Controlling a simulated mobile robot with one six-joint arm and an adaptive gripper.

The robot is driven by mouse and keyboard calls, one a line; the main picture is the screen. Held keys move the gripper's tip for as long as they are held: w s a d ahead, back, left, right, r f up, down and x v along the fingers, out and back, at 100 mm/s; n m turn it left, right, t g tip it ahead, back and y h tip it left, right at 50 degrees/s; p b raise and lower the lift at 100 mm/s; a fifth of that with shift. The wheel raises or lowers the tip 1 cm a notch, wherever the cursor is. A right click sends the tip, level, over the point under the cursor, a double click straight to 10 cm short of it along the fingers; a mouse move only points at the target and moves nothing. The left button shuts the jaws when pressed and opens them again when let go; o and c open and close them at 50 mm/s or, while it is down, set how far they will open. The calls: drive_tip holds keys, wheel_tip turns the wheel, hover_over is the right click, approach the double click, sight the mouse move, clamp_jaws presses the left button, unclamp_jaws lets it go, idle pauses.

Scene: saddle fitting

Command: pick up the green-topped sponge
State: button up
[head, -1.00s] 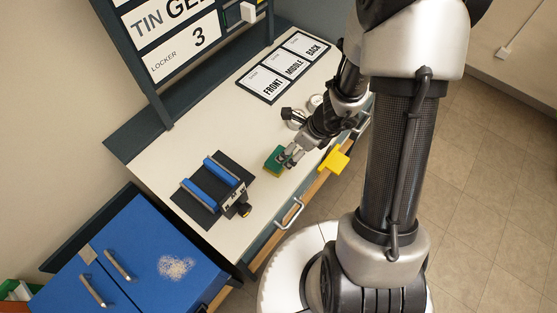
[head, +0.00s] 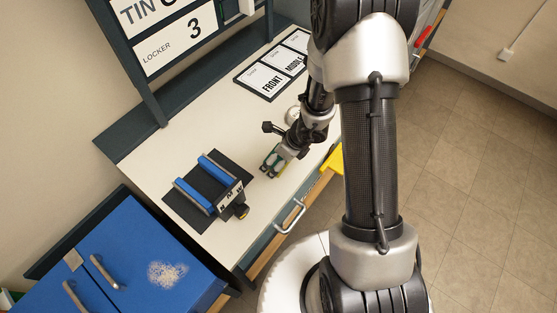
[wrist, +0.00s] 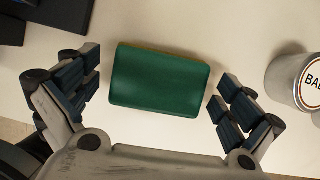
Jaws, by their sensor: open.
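The green-topped sponge (wrist: 160,80) lies on the white bench top, green face up, in the middle of the wrist view. My gripper (wrist: 157,95) is open, with one finger pair to the left of the sponge and one to the right. Both are apart from its sides, with bench showing between. In the head view my gripper (head: 274,163) is over the sponge near the bench's front edge and hides most of it.
A blue-barred cradle on a dark mat (head: 241,172) stands left of my gripper. A round tin (wrist: 300,82) is at the right of the wrist view. A yellow piece (head: 333,161) is at the front edge. The white bench top (head: 190,140) behind is clear.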

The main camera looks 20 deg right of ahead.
drive_tip(key=c, duration=1)
drive_tip(key=shift+r, duration=0.15)
wheel_tip(320, 180, up, 20)
drive_tip(key=p, duration=1.3)
